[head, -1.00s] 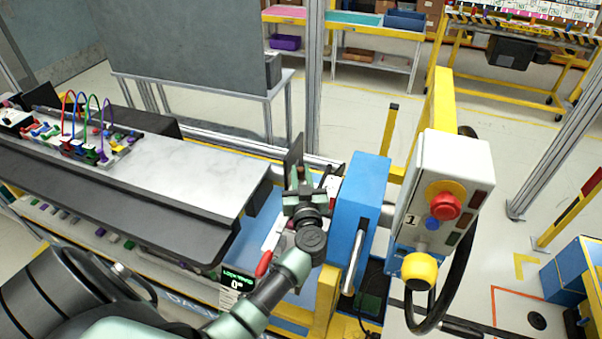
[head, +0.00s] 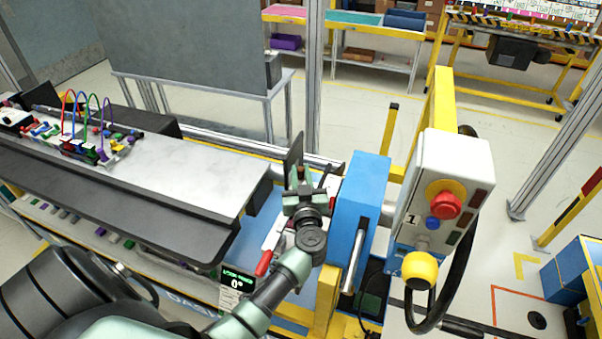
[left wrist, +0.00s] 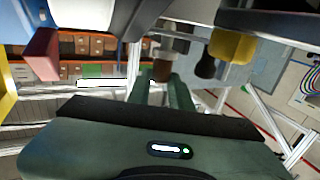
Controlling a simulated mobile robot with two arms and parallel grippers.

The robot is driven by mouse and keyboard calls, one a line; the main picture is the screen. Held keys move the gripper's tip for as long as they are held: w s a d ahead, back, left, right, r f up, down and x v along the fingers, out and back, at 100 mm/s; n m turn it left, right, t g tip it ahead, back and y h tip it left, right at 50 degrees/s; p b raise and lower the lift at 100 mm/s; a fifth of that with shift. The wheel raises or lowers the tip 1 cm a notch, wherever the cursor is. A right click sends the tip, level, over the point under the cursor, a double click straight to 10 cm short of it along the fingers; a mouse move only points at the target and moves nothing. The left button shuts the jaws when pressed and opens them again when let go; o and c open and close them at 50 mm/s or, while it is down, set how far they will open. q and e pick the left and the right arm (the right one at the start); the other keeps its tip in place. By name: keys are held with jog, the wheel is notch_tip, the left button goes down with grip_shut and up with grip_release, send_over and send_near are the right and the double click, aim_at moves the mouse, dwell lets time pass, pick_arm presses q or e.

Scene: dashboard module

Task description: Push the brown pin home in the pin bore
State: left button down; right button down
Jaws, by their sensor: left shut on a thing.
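My left gripper (head: 304,187) is over the blue fixture, between a dark upright plate and the blue block. In the left wrist view its two green fingers (left wrist: 167,93) are shut on the brown pin (left wrist: 162,70), whose short end shows between the fingertips. A pale grey part is just beyond the pin in that view. I cannot make out the pin bore or how deep the pin sits in it. My right gripper is not in view.
The blue block (head: 361,205) stands close to the right of my left gripper. A control box (head: 445,190) with a red button stands beyond it. A red-handled clamp (head: 264,262) and a small display (head: 237,280) are at the lower left. The grey bench top (head: 180,175) is largely clear.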

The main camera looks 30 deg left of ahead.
pick_arm(q)
jog(key=shift+f+b, duration=0.4)
jog(key=shift+f, duration=0.6)
jog(key=c, duration=1.2)
grip_release()
jog(key=shift+f, duration=0.1)
jog(key=shift+s, duration=0.1)
jog(key=b+v, duration=0.1)
jog(key=v, duration=0.7)
jog(key=shift+d, duration=0.1)
jog(key=shift+w, duration=0.2)
